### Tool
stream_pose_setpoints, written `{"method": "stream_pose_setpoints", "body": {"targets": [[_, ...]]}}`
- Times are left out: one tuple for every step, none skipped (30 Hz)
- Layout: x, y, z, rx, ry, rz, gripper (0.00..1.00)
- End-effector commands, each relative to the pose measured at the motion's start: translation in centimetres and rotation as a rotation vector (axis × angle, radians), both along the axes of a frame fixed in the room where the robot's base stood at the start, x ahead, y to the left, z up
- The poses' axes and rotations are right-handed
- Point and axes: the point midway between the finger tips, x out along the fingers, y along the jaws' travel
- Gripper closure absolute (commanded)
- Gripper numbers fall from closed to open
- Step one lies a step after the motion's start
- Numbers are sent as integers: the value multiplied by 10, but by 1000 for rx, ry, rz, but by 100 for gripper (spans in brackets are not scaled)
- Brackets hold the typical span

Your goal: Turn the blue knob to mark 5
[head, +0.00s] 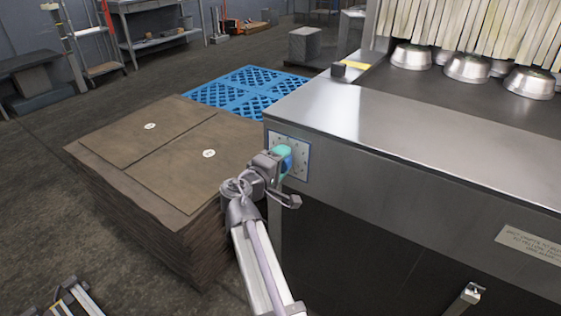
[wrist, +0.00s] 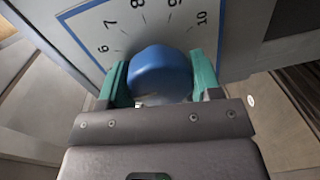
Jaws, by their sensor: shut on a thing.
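The blue knob (wrist: 160,73) sits on a white dial plate (wrist: 95,25) with a blue border and black numbers. In the wrist view the numbers 6, 7, 8, 9 and 10 show around the knob's far side; the lower marks are hidden behind my gripper. My gripper (wrist: 160,82) has its teal fingers on both sides of the knob and is shut on it. In the head view the dial plate (head: 300,160) is on the metal machine's front near its left corner, and my gripper (head: 283,162) covers most of the knob (head: 287,162). The knob's pointer is not visible.
The steel machine (head: 400,140) fills the right, with several metal pans (head: 467,67) on its belt by strip curtains. A stack of brown sheets (head: 150,170) stands left of my arm. A blue pallet (head: 240,88) lies behind it. A handle (head: 468,295) juts out lower right.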

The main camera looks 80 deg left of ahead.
Motion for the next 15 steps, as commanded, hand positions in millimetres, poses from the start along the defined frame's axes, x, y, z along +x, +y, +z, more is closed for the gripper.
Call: {"method": "stream_pose_setpoints", "body": {"targets": [[0,-1,-1,11,13,-1,65],[0,-1,-1,18,19,-1,65],[0,-1,-1,26,28,-1,65],[0,-1,-1,32,32,-1,65],[0,-1,-1,35,36,-2,65],[0,-1,-1,40,40,-1,65],[0,-1,-1,43,42,-1,65],[0,-1,-1,45,44,-2,65],[0,-1,-1,48,47,-2,65],[0,-1,-1,49,48,-2,65],[0,-1,-1,50,48,-1,65],[0,-1,-1,50,49,-1,65],[0,-1,-1,50,49,-1,65],[0,-1,-1,50,49,-1,65],[0,-1,-1,50,49,-2,65]]}}
